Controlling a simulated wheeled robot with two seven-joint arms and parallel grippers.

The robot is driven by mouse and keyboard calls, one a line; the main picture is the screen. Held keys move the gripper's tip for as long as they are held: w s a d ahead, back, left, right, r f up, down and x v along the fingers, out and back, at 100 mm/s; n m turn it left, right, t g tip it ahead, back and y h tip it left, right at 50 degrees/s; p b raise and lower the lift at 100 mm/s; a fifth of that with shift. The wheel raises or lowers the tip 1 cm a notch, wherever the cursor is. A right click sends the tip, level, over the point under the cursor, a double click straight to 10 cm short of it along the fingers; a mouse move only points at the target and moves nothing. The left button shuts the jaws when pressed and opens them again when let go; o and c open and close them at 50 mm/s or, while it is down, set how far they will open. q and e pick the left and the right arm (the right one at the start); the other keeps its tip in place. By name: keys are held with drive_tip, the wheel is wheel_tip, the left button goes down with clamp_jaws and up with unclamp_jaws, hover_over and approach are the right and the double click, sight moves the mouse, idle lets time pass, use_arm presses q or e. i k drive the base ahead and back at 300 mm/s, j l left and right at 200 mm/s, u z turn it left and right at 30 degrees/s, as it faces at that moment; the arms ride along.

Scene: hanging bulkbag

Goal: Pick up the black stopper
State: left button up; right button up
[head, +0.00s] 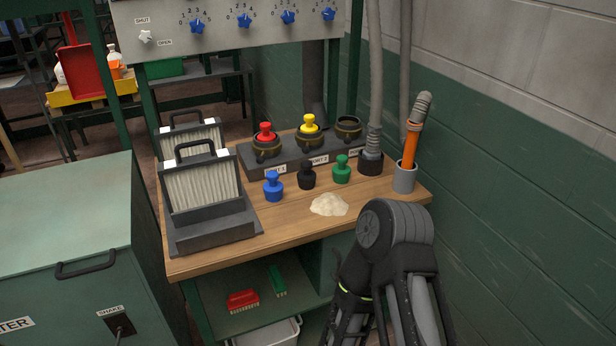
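The black stopper (307,177) stands upright on the wooden bench top (270,228), between a blue stopper (273,187) on its left and a green stopper (342,170) on its right. It stands in front of the port block (290,158), and nothing touches it. Part of my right arm rises at the lower right, in front of the bench edge, but its gripper fingers do not show. My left arm and gripper are not in view.
A red stopper (265,134) and a yellow stopper (310,124) sit in ports; the right port (348,126) looks open. A powder pile (330,204) lies in front of the stoppers. Filter panels (203,184) stand left; a hose (375,80) and orange-handled tool (411,142) stand right.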

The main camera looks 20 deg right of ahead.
sight(306, 178)
drive_tip(key=l+u, duration=0.25)
drive_tip(key=l, duration=0.4)
drive_tip(key=l+u, duration=0.3)
drive_tip(key=l, duration=0.4)
